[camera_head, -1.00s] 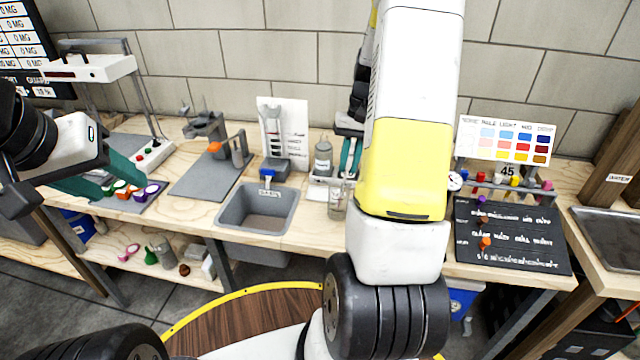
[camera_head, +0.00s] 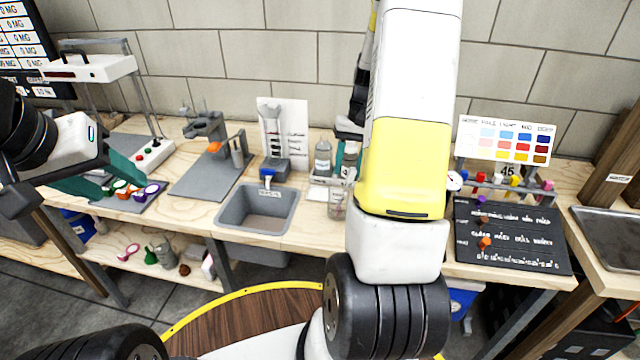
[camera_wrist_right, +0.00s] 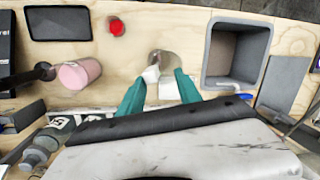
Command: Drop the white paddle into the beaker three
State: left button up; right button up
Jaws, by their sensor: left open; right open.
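A clear glass beaker (camera_head: 337,204) stands on the bench right of the sink. It also shows in the right wrist view (camera_wrist_right: 162,62), in front of my right fingertips. A small white piece (camera_wrist_right: 150,74), perhaps the white paddle, shows at the beaker's edge between the fingers; I cannot tell whether it lies inside. My right gripper (camera_wrist_right: 158,82) is open, its teal fingers apart; in the head view the arm (camera_head: 405,130) partly hides it. No readable number shows on the beaker. My left gripper (camera_head: 112,178) is open near coloured paddles (camera_head: 138,192) at the left.
The grey sink (camera_head: 258,212) is left of the beaker. A bottle (camera_head: 323,158) stands behind it. The right wrist view shows a pink-filled vessel (camera_wrist_right: 78,74) and a red item (camera_wrist_right: 116,27). A dark board (camera_head: 510,240) and colour chart (camera_head: 505,140) are at the right.

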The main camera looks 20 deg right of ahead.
jog(key=v, duration=0.7)
jog(key=shift+r, duration=0.3)
jog(key=s+a+r+n+t, duration=0.25)
jog(key=s+a+r, duration=0.35)
jog(key=a+r, duration=0.35)
jog(key=s+a+r+n+t, duration=0.1)
jog(key=s+a+r+t, duration=0.2)
jog(key=s+a, duration=0.6)
jog(key=s+t, duration=0.1)
jog(key=s, duration=0.2)
jog(key=shift+a, duration=0.3)
jog(key=shift+s+r+n, duration=0.15)
jog(key=shift+n, duration=0.1)
